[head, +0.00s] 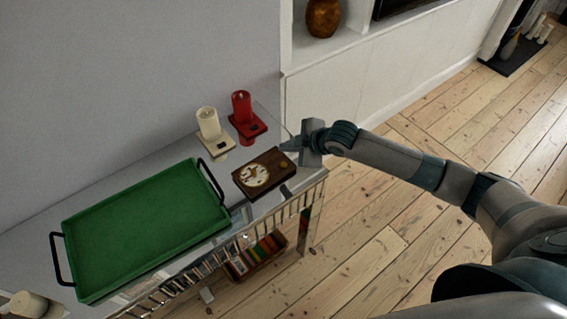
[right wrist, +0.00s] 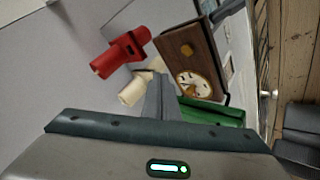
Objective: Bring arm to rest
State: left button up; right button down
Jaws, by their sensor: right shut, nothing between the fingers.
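My right arm comes in from the right in the head view. Its gripper (head: 288,148) is shut and empty, with its fingertips close to the right end of the console table (head: 150,172). In the right wrist view the closed fingers (right wrist: 161,95) point toward the tabletop things, with a brown wooden clock (right wrist: 190,60) just beyond them. I cannot tell the exact gap to the clock. My left arm and gripper are not in view.
A green tray (head: 145,225) with black handles covers the table's left part. The clock (head: 262,172) lies right of it. A box (head: 255,256) sits below. The floorboards (head: 370,250) are clear.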

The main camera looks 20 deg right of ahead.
dwell(0.5)
jog(key=s+a+f+m+g, duration=0.15)
jog(key=s+a, duration=0.25)
jog(key=s, duration=0.5)
jog(key=s+a+f+m, duration=0.3)
jog(key=s+a, duration=0.1)
jog(key=s, duration=0.4)
jog(key=s+d+m+g+h, duration=0.1)
jog(key=s+d+m, duration=0.2)
jog(key=s, duration=0.4)
jog(key=s+d+f+m+g+h, duration=0.1)
jog(key=s+d+m+h, duration=0.2)
jog(key=s, duration=0.4)
jog(key=s+d+m+g, duration=0.1)
jog(key=s+d+m, duration=0.25)
jog(key=s, duration=0.45)
notch_tip(320, 180, down, 35)
jog(key=s+d+g+b, duration=0.1)
jog(key=s+b, duration=0.1)
jog(key=b, duration=0.4)
jog(key=s+d+f+n+g+b, duration=0.1)
jog(key=s+d+f+b, duration=0.2)
jog(key=s+f, duration=1.4)
notch_tip(320, 180, down, 4)
jog(key=shift+s+d+h+b, duration=0.15)
jog(key=shift+s+h+b, duration=0.1)
jog(key=shift+h+b, duration=0.2)
